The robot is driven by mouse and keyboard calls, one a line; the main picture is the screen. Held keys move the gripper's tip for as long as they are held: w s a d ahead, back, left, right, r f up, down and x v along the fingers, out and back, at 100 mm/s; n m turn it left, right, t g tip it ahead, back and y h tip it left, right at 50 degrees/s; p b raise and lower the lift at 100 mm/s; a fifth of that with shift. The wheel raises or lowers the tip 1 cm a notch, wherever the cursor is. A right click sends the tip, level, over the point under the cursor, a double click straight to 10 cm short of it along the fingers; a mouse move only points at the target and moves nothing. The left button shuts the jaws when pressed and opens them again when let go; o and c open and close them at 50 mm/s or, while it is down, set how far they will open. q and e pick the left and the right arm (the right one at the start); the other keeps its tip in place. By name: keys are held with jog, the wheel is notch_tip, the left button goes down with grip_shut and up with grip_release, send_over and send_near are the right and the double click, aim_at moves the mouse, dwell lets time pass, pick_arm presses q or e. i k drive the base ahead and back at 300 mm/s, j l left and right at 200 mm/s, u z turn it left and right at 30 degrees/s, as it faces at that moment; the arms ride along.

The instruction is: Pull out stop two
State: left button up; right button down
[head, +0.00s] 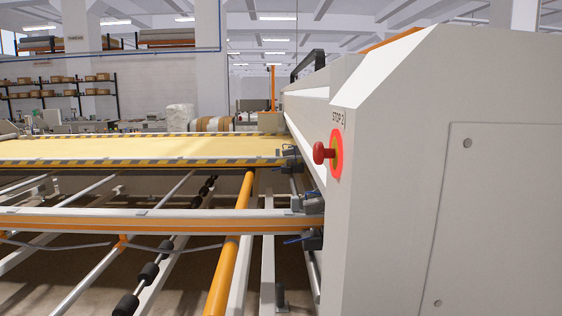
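Stop two is a red mushroom-shaped button (321,153) on the side of a large light-grey machine housing (390,200). It sticks out to the left from a round plate (337,155) with a red edge and a yellow-orange middle. The label "STOP 2" (338,118) is printed just above it. Neither of my grippers shows in the head view, and nothing touches the button.
The grey housing fills the right side, with a bolted panel (505,220). To the left run the yellow machine bed (150,148), a white-and-orange rail (150,222) and an orange roller (230,255). Shelves (60,88) stand far back. The space just left of the button is clear.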

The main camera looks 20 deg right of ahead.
aim_at(318, 153)
jog(key=i+j+z, duration=0.1)
jog(key=z, duration=0.35)
jog(key=i+j+z, duration=0.25)
jog(key=z, duration=0.25)
